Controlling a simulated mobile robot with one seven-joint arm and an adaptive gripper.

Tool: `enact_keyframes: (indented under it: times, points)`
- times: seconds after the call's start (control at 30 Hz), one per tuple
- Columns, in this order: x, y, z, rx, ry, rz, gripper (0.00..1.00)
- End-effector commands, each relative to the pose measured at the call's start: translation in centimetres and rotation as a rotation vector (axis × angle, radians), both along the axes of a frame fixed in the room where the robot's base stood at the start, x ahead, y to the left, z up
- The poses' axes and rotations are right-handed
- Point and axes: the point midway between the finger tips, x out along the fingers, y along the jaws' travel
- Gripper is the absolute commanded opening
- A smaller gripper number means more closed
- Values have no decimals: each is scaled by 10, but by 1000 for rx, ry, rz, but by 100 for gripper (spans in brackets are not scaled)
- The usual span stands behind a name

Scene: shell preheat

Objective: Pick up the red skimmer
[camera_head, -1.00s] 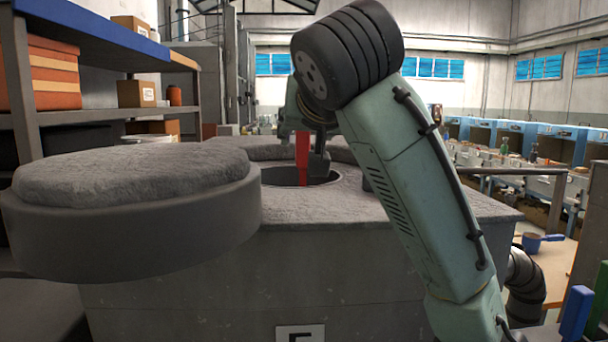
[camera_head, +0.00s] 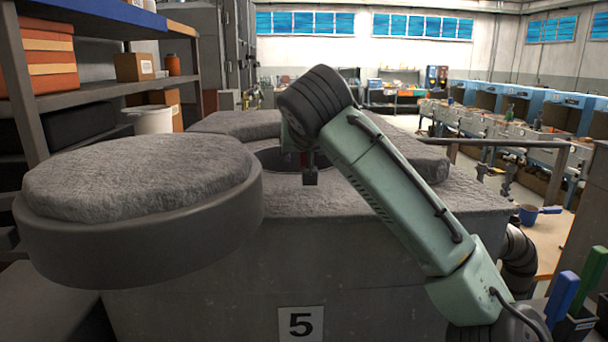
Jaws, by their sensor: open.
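My gripper (camera_head: 309,172) points down at the near rim of the opening. One dark finger shows clearly; the rest is hidden by my arm. It is open, and I cannot tell whether it touches the skimmer.
A large round stone-topped lid (camera_head: 140,180) stands out at the left. Shelves (camera_head: 90,92) stand at the left.

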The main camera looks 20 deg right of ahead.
Motion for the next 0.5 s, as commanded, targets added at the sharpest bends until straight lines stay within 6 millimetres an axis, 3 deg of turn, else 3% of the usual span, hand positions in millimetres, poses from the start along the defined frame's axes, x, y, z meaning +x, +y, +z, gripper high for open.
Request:
enact_keyframes:
  times: [0.3,0.5]
  points:
    - [5,-2,-4,0,0,0,46]
    - [5,-2,-3,0,0,0,33]
